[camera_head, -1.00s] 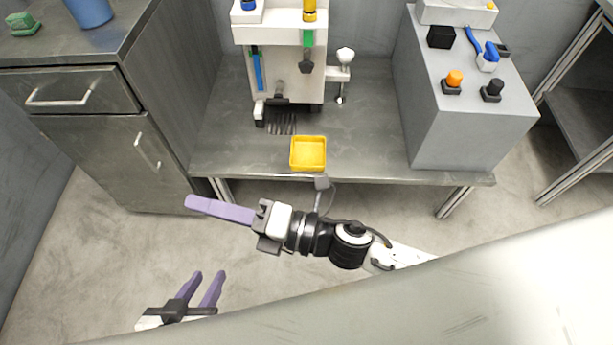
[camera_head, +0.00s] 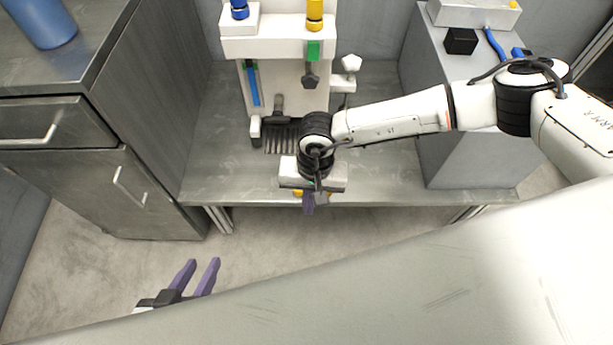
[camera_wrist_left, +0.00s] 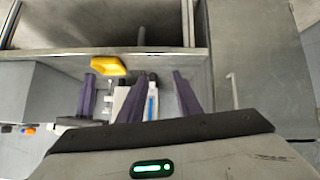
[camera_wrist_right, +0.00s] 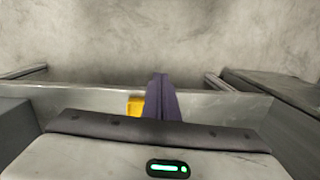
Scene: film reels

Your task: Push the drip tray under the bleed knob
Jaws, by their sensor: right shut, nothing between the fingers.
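The yellow drip tray (camera_wrist_left: 108,66) shows at the bench edge in the left wrist view. In the head view my right gripper (camera_head: 308,205) covers nearly all of it. The right wrist view shows part of the tray (camera_wrist_right: 135,105) beside the shut purple fingers (camera_wrist_right: 162,98); contact is unclear. My right gripper points down at the bench front, shut and empty. My left gripper (camera_head: 195,277) is open and empty, low over the floor. The white machine carries a dark knob (camera_head: 310,78) below a green block and a white knob (camera_head: 351,63) at its right; which is the bleed knob is unclear.
The machine stands on the grey bench (camera_head: 385,185), with a dark slotted grille (camera_head: 280,138) at its front. A grey box (camera_head: 450,165) stands on the right, below my right forearm. A cabinet (camera_head: 75,180) stands left. The bench left of the grille is clear.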

